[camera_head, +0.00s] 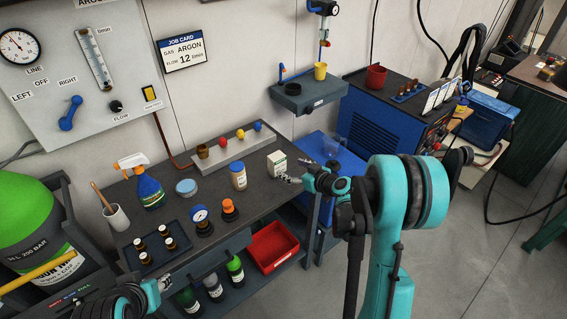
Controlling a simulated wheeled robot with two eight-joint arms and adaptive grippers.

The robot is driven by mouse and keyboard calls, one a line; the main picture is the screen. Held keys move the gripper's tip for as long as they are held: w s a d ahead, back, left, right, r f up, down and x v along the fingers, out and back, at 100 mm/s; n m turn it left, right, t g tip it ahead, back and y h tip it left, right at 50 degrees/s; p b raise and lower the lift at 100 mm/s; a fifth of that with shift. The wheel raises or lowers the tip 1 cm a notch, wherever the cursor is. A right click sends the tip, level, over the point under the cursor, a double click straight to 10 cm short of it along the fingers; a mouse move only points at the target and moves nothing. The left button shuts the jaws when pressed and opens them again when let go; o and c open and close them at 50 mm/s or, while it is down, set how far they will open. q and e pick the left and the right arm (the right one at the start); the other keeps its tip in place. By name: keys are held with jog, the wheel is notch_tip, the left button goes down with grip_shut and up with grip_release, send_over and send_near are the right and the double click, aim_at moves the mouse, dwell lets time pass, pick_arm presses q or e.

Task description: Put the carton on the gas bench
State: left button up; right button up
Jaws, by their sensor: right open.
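A small white and green carton (277,163) stands upright on the dark top of the gas bench (222,184), near its right end. My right gripper (294,179) is just right of the carton and close to it, with its jaws open. I cannot tell whether a jaw touches the carton. My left gripper (160,287) shows only in part at the lower left, in front of the bench's front edge, and its jaws are too unclear to read.
A red bin (272,247) sits below. Bench top between bottle and carton is clear.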

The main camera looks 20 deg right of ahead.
jog(key=shift+v, duration=1.1)
jog(key=s+a+r+m+g+h, duration=0.1)
jog(key=s+a+r+g, duration=0.2)
jog(key=s+a+r, duration=0.45)
jog(key=s+a+m+g+h, duration=0.1)
jog(key=s+m+g+h, duration=0.1)
jog(key=s, duration=1.9)
jog(key=shift+a+f+m+g+h, duration=0.3)
jog(key=shift+f+m+g+h, duration=0.15)
jog(key=shift+h, duration=0.35)
jog(key=shift+s, duration=0.15)
